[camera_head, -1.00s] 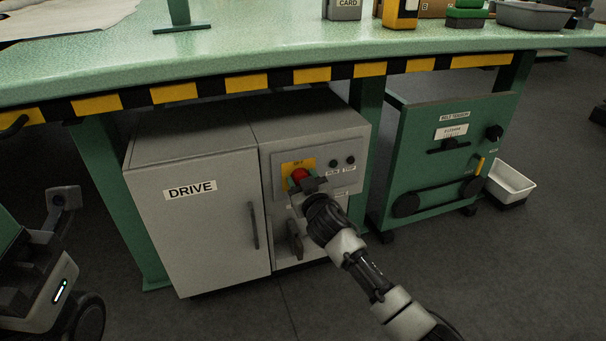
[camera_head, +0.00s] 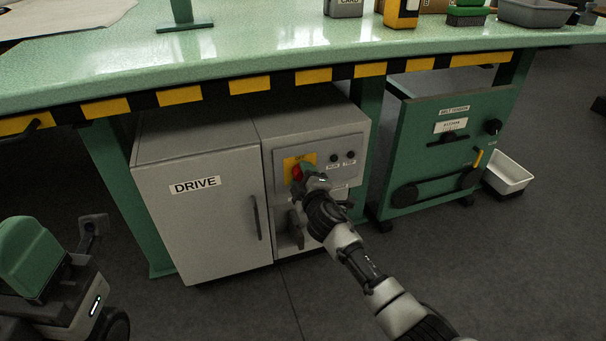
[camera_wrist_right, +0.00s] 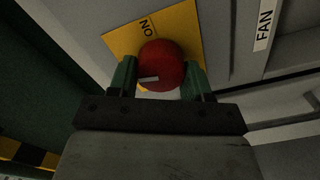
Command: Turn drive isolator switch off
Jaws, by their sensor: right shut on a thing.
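The drive isolator switch (camera_head: 297,173) is a red knob on a yellow plate (camera_head: 300,161) on the grey DRIVE cabinet's control panel. In the right wrist view, the red knob (camera_wrist_right: 161,65) sits between the two green fingers of my right gripper (camera_wrist_right: 160,78). A pale mark shows on the knob's left side, and the word ON is readable on the yellow plate (camera_wrist_right: 190,32) above it. My right gripper (camera_head: 304,172) is shut on the knob and partly hides it in the head view. My left gripper is not clearly in view.
The grey DRIVE cabinet (camera_head: 200,225) stands under the green bench (camera_head: 250,50) with its striped edge. Two dark buttons (camera_head: 342,156) sit right of the switch. A green belt-tension panel (camera_head: 420,165) and a white bin (camera_head: 510,172) stand to the right.

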